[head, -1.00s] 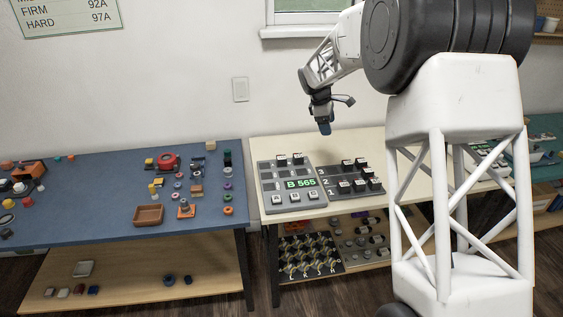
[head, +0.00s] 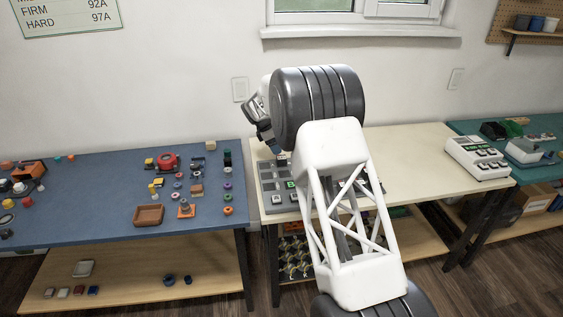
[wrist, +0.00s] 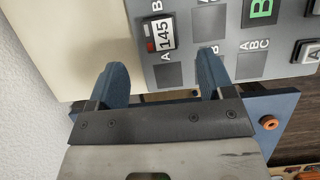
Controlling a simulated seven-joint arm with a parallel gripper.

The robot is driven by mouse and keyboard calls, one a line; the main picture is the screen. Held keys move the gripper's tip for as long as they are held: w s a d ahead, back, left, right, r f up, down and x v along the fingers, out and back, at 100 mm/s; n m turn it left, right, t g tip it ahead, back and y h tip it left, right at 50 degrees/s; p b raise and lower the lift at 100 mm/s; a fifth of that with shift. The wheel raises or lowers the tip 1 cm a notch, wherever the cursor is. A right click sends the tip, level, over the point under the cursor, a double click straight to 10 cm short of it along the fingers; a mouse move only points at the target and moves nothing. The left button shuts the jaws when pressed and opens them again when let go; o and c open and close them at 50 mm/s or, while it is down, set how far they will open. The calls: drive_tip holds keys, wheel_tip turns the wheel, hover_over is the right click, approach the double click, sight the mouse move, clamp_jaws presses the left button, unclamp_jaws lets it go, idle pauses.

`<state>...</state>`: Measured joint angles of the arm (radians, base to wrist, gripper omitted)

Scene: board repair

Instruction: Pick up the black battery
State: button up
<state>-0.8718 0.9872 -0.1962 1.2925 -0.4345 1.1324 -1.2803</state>
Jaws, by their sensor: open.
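A black block with a white label reading 145 and a red strip on one side (wrist: 160,32) sits in a slot of the grey panel (wrist: 225,25) in the wrist view. I cannot tell whether this block is the black battery. My gripper (wrist: 162,72) is open and empty, its two blue fingers apart near the panel's edge, with the block beyond the gap between them. In the head view my gripper (head: 272,143) hangs over the back left of the cream table, by the panel (head: 272,182). My own arm hides much of the panel and the tray of black blocks.
Empty dark slots (wrist: 168,75) lie beside and below the block. A blue table (head: 90,205) with small parts and a brown tray (head: 149,215) stands at left. The cream table (head: 420,150) is clear right of my arm, up to a white device (head: 478,158).

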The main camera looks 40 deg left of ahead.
sight(281, 157)
drive_tip(key=shift+f, duration=0.1)
drive_tip(key=shift+x, duration=1.25)
drive_tip(key=shift+f, duration=0.1)
drive_tip(key=shift+x, duration=2.55)
drive_tip(key=c, duration=1)
drive_tip(key=shift+c, duration=0.3)
